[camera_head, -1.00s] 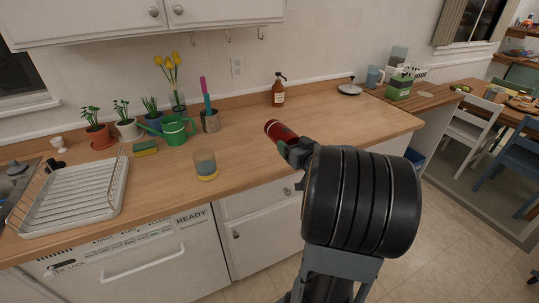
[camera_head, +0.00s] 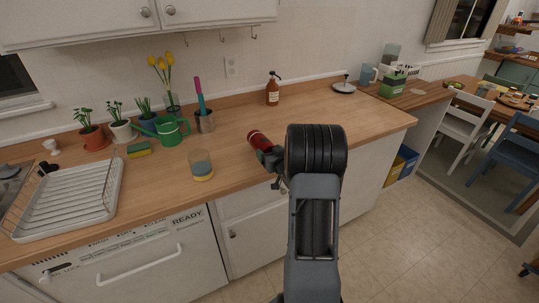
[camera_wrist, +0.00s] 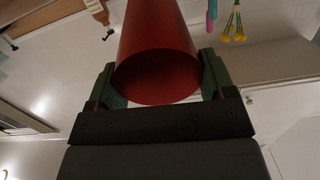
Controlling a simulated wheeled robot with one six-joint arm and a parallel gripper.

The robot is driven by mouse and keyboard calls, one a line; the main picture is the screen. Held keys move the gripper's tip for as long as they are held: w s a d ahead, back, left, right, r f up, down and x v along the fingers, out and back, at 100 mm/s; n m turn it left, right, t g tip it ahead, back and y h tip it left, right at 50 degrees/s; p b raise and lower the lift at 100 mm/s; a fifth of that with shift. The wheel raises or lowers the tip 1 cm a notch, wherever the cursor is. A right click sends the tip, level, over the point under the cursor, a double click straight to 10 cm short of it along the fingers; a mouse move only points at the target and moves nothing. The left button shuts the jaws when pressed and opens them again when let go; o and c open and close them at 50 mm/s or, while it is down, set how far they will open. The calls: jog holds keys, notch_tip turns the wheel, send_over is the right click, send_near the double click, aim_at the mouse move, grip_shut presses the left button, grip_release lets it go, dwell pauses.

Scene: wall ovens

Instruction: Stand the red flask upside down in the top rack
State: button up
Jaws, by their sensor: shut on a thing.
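My gripper (camera_head: 268,156) is shut on the red flask (camera_head: 257,139) and holds it tilted near the counter's front edge. In the wrist view the flask (camera_wrist: 157,45) sits between both fingers, with its wide round end towards the camera; its far end is out of frame. The dishwasher (camera_head: 130,258), lower left, has its door shut and its panel reads READY. No top rack shows inside it. A pale wire dish rack (camera_head: 73,205) stands empty on the counter at the left.
A glass with a yellow base (camera_head: 201,166) stands on the counter left of my gripper. Behind are a green watering can (camera_head: 168,130), a sponge (camera_head: 139,150), potted plants and a brown bottle (camera_head: 272,92).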

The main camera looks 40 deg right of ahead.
jog(key=shift+f, duration=0.45)
jog(key=shift+f, duration=0.15)
jog(key=o, duration=1.2)
jog(key=shift+f, duration=0.1)
jog(key=o, duration=0.5)
